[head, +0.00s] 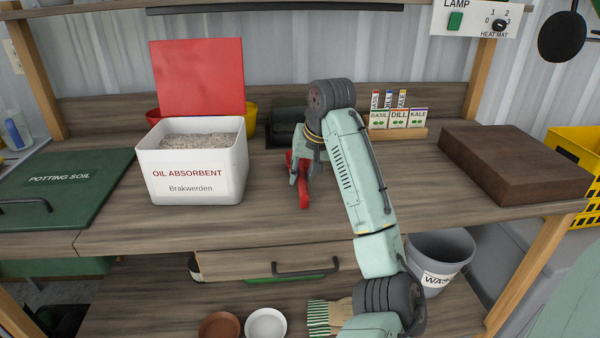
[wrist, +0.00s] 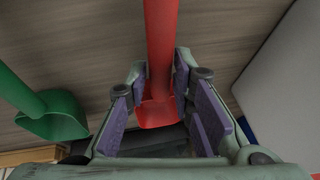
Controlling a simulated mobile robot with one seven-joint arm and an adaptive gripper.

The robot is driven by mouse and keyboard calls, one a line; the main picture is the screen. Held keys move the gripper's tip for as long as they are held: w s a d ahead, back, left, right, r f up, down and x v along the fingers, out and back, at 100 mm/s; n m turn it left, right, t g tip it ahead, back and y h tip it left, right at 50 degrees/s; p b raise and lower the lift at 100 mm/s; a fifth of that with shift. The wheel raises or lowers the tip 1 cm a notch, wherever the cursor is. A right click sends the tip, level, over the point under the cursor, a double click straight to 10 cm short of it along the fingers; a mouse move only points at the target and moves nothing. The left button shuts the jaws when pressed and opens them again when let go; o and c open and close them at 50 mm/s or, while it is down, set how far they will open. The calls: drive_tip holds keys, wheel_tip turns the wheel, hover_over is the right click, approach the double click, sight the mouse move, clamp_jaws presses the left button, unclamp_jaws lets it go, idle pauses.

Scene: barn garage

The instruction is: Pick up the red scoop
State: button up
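The red scoop (head: 304,197) lies on the wooden bench, just right of the white bin, in the head view. My gripper (head: 300,172) is down at it and hides much of it. In the wrist view the red handle (wrist: 160,45) runs between the two fingers of my gripper (wrist: 160,80), with the scoop's wider red part (wrist: 155,114) below it in the picture. The fingers are apart, one on each side of the scoop. Narrow gaps seem to show beside it; contact is not clear.
A green scoop (wrist: 52,122) lies left of my gripper in the wrist view. The open oil absorbent bin (head: 192,180) stands close on the left in the head view. Seed packets (head: 398,118) and a brown block (head: 515,160) are to the right. A black object (head: 286,128) is behind.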

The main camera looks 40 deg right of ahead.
drive_tip(key=shift+x, duration=0.85)
drive_tip(key=shift+c, duration=0.2)
clamp_jaws()
drive_tip(key=shift+r, duration=0.1)
